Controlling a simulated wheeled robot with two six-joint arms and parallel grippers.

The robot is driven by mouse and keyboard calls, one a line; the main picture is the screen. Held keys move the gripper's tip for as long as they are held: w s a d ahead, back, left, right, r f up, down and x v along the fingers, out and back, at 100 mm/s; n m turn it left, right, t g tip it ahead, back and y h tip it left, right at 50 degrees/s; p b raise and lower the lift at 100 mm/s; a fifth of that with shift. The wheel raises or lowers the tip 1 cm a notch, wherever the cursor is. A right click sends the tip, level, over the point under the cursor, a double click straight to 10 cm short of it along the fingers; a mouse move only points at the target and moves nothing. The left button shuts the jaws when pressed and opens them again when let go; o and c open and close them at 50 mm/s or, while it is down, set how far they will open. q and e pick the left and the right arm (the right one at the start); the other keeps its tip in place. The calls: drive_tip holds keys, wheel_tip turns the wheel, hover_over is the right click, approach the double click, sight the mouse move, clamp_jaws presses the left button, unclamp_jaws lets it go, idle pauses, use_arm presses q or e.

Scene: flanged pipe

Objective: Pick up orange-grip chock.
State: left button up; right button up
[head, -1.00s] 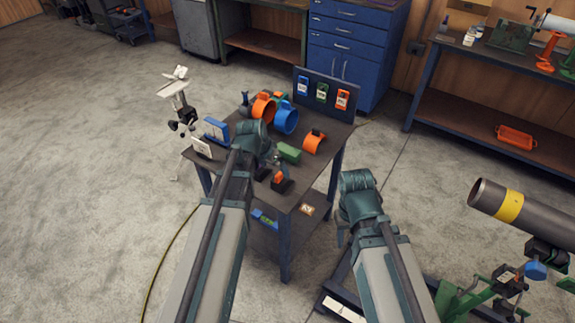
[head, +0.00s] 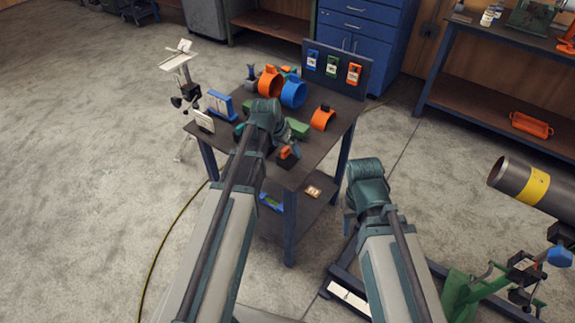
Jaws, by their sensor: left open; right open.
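The orange-grip chock (head: 287,158), a small dark block with an orange grip on top, sits near the front edge of the dark tabletop (head: 310,172). My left gripper (head: 279,144) is open over the table, just behind and above the chock in the head view. Its fingers are small and partly hidden by my own wrist, so I cannot tell whether they touch the chock. My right gripper (head: 349,222) is open and empty, off the table's right side and mostly hidden behind its wrist.
A green block (head: 298,128), an orange ring clamp (head: 322,118), a blue ring (head: 293,94) and another orange ring (head: 268,83) share the tabletop. A tag board (head: 335,72) stands at the back. A pipe with a yellow band (head: 535,185) is at right.

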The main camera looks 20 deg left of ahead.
sight(290, 153)
use_arm(q)
drive_tip(key=shift+w+f, duration=0.1)
drive_tip(key=shift+f, duration=0.2)
drive_tip(key=b+x, duration=0.4)
drive_tip(key=x, duration=0.1)
drive_tip(key=shift+w+b, duration=0.15)
drive_tip(key=shift+b, duration=0.25)
clamp_jaws()
